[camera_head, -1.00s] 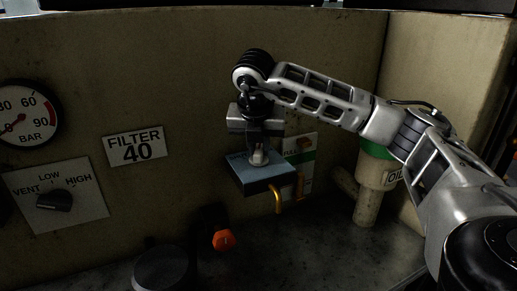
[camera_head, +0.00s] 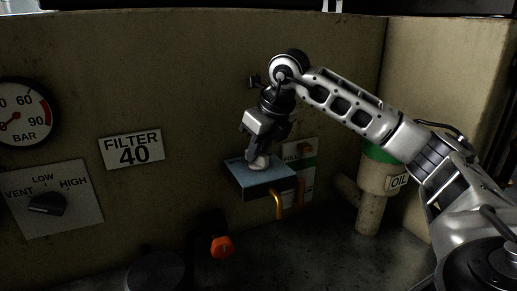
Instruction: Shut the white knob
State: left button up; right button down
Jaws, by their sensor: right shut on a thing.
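The white knob (camera_head: 259,163) stands on top of a blue-grey box (camera_head: 262,184) that sticks out from the wall. Only its lower part shows. My right gripper (camera_head: 261,153) comes down on the knob from above, tilted, with its wrist up and to the right of the fingertips. It is shut on the knob, and its fingers hide the upper part. My left gripper is not in view.
A yellow bent pipe (camera_head: 278,206) hangs below the box, and an orange knob (camera_head: 222,247) sits lower left. A green-and-white oil vessel (camera_head: 371,185) stands right. A dark selector (camera_head: 47,204) and gauge (camera_head: 22,112) are on the left.

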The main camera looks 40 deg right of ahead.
jog(key=n+y, duration=0.1)
jog(key=n, duration=0.1)
jog(key=shift+r+n+p, duration=0.1)
jog(key=shift+n+p, duration=0.2)
jog(key=shift+n, duration=0.4)
jog(key=c, duration=1.3)
grip_release()
